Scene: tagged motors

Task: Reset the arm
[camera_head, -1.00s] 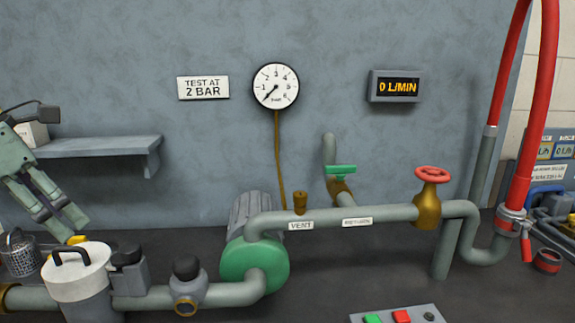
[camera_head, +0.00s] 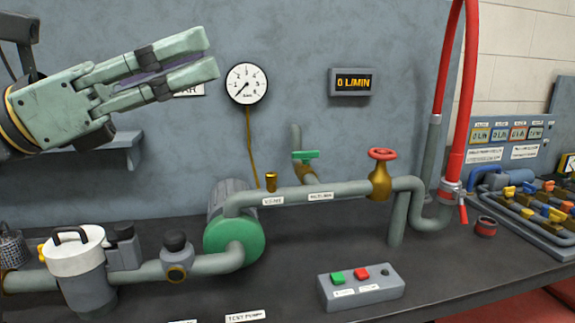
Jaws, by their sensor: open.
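My gripper (camera_head: 213,58) is at the upper left of the head view, raised in front of the grey wall. Its pale green fingers point right and slightly up, with a narrow gap between them. It is open, and I see nothing held in it. The fingers partly cover the wall sign left of the round pressure gauge (camera_head: 246,83). The gripper is well above the pump pipework.
The green pump (camera_head: 234,243), the white-lidded strainer (camera_head: 77,253) and grey pipes stand on the dark bench. A button box (camera_head: 361,287) sits in front. A red hose (camera_head: 456,110) rises at right. A flow display (camera_head: 353,82) reads 0 L/MIN. A shelf (camera_head: 127,143) is behind the gripper.

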